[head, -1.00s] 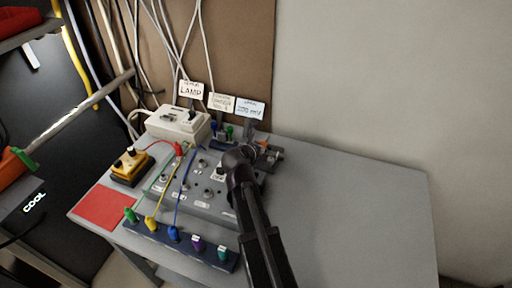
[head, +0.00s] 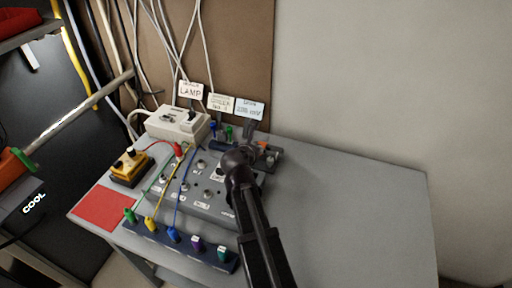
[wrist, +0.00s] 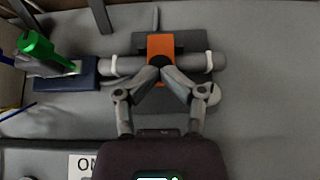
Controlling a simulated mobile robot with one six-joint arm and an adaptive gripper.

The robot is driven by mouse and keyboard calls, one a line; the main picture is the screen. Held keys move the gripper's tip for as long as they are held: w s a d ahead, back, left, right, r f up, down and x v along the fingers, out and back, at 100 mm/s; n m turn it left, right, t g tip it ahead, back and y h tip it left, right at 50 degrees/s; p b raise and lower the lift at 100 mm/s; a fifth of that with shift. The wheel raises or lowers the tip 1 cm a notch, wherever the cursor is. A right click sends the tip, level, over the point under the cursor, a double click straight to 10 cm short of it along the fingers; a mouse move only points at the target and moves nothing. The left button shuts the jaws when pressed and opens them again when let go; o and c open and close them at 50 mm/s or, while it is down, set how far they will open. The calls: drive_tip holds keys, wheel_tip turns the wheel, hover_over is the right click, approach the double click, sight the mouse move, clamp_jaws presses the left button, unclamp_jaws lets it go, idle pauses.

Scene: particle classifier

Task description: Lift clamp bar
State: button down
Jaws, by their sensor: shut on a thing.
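The clamp bar is an orange strip (wrist: 160,44) lying across a grey cylinder (wrist: 123,65) with a white ring near each end. My gripper (wrist: 160,65) is shut on the near end of the orange clamp bar; its fingertips meet there and cover that end. In the head view the orange of the clamp bar (head: 262,144) shows small beyond my arm. My gripper's fingers are hidden there behind my wrist. How far the bar is raised cannot be told.
A green plug (wrist: 38,45) stands in a blue block (wrist: 65,75) left of the clamp. A grey panel (head: 215,208) with knobs and coloured leads lies left of my arm. Label signs (head: 221,103) stand behind. The right side of the grey table (head: 360,220) is clear.

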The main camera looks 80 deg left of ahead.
drive_tip(key=shift+p+v, duration=2.6)
drive_tip(key=shift+v, duration=2.2)
drive_tip(key=shift+w, duration=0.1)
